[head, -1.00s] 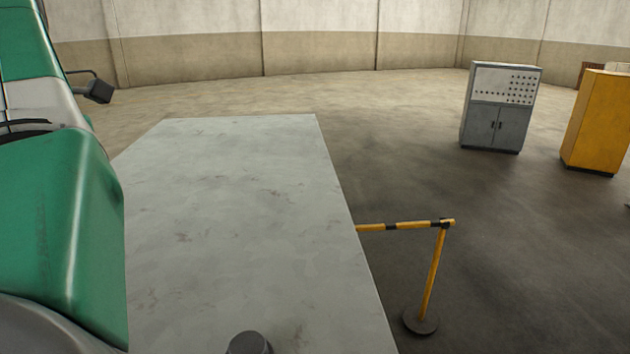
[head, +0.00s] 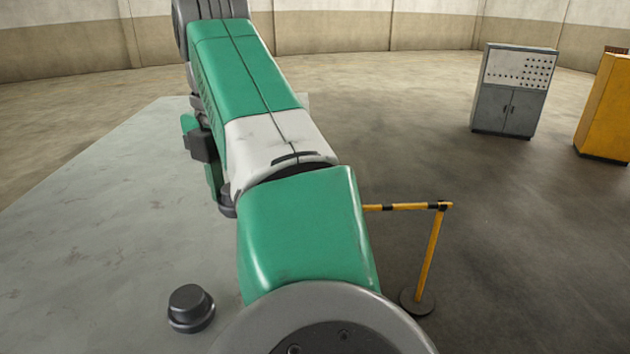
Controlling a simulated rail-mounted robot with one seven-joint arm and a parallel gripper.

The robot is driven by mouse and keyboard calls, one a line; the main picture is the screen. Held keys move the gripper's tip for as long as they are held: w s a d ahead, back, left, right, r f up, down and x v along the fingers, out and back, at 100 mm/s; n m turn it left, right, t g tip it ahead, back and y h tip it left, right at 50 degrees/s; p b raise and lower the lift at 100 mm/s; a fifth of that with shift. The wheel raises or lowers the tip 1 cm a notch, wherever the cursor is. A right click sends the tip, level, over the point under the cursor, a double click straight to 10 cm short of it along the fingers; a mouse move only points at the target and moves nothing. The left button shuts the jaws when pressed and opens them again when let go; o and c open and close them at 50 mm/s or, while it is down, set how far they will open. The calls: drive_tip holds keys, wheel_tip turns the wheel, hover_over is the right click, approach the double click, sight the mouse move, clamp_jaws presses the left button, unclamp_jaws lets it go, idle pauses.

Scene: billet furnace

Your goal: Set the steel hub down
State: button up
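A dark grey round piece with a flange and a raised cap (head: 190,308) stands upright on a pale grey flat top (head: 90,235), near the bottom of the head view. It may be the steel hub; I cannot tell for sure. Nothing touches it. My green and white arm stretches from the bottom middle to the upper left over the flat top. My gripper does not show, so I cannot see whether it holds anything.
A yellow and black barrier (head: 432,250) stands on the floor right of my arm. A grey control cabinet (head: 513,90) and a yellow cabinet (head: 605,107) stand at the back right. The left part of the flat top is clear.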

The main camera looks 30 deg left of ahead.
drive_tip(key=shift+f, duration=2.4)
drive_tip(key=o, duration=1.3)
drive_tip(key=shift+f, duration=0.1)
